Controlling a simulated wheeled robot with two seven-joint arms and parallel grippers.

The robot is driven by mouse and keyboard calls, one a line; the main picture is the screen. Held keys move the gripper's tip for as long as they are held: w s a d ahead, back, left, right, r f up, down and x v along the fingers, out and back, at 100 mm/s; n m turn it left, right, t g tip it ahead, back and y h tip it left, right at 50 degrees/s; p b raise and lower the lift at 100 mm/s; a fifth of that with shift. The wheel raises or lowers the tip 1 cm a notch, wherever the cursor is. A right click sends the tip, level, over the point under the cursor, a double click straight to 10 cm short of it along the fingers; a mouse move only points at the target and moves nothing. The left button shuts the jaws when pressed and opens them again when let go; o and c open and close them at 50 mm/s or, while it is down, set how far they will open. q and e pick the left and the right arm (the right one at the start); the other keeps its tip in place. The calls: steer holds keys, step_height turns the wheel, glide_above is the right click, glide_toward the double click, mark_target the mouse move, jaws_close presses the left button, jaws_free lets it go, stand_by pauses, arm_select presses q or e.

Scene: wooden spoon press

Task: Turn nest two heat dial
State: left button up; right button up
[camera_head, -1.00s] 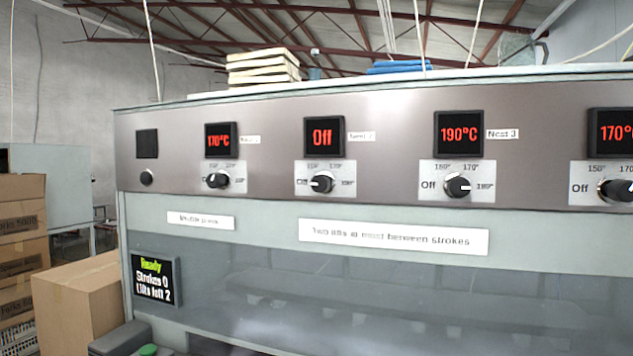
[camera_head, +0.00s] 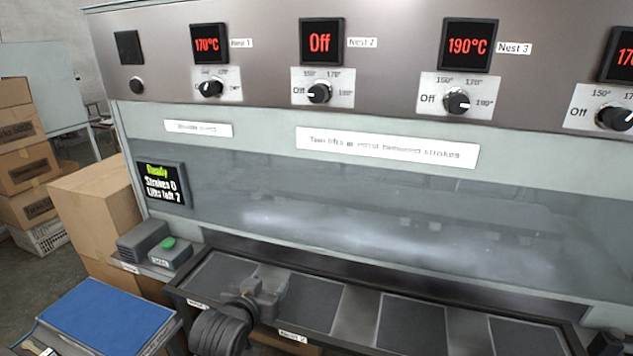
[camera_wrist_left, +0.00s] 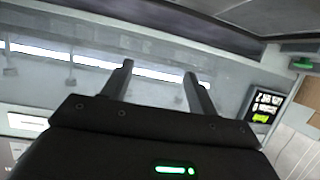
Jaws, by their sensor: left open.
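The nest two heat dial (camera_head: 319,92) is a black knob on a white plate marked Off, 150°, 170° and 190°. Its pointer faces left towards Off. The display (camera_head: 321,42) above it reads "Off" in red, beside a "Nest 2" label (camera_head: 362,42). My left gripper (camera_head: 268,284) is low at the front, over the dark nest row and well below the dial. In the left wrist view its two fingers (camera_wrist_left: 159,82) are apart with nothing between them. My right gripper does not show clearly.
The nest 1 dial (camera_head: 210,88) and nest 3 dial (camera_head: 456,101) flank it, with displays at 170°C and 190°C. A status screen (camera_head: 163,184) reads Ready. A green button (camera_head: 168,243) sits at lower left, near a blue pad (camera_head: 105,318). The panel front is clear.

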arm_select(q)
steer(key=w+d+r+m+t+h, duration=0.15)
steer(key=w+r, duration=0.25)
steer(key=r, duration=0.5)
steer(key=w+d+r+t, duration=0.3)
steer(key=r, duration=0.6)
steer(key=m+t+h, duration=0.2)
steer(key=t, duration=0.1)
glide_toward(315, 97)
steer(key=p+x, duration=0.5)
steer(key=x, duration=0.5)
steer(key=shift+s+r+p, duration=0.15)
steer(key=shift+p, duration=0.25)
steer(key=shift+w+d, duration=0.2)
steer(key=shift+w, duration=0.25)
steer(key=c, duration=1)
steer(key=shift+h, duration=0.35)
